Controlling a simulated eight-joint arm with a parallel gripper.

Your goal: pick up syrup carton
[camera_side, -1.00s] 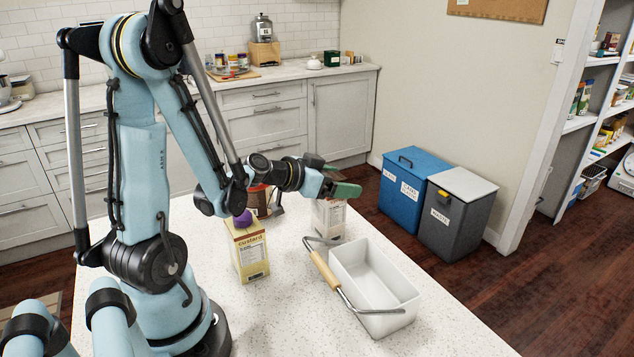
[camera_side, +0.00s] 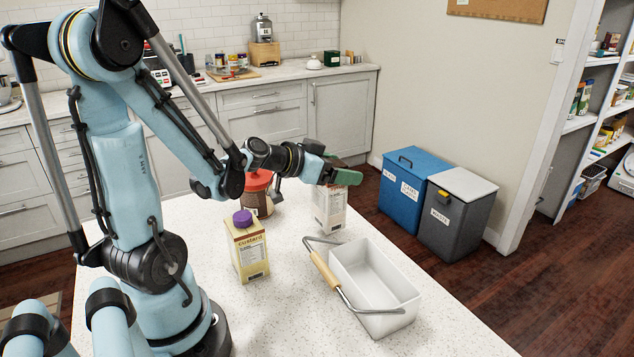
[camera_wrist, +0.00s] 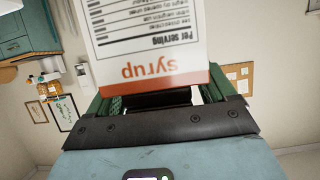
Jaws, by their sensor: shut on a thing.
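The syrup carton (camera_side: 330,212) is white with printed panels and stands upright at the far side of the counter, behind the white basket. My gripper (camera_side: 340,173), with green fingers, is shut on its upper part. In the wrist view, the carton (camera_wrist: 150,45) sits between the fingers of my gripper (camera_wrist: 165,98), its orange "syrup" band upside down. The fingers hide part of the carton's top in the side view. Its base looks at or just above the counter; I cannot tell if it touches.
A yellow custard carton (camera_side: 248,252) with a purple cap stands to the left. A red-lidded jar (camera_side: 258,200) is behind it. A white basket (camera_side: 408,295) with a wooden-grip handle (camera_side: 324,268) is in front of the syrup carton. The near counter (camera_side: 290,325) is clear.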

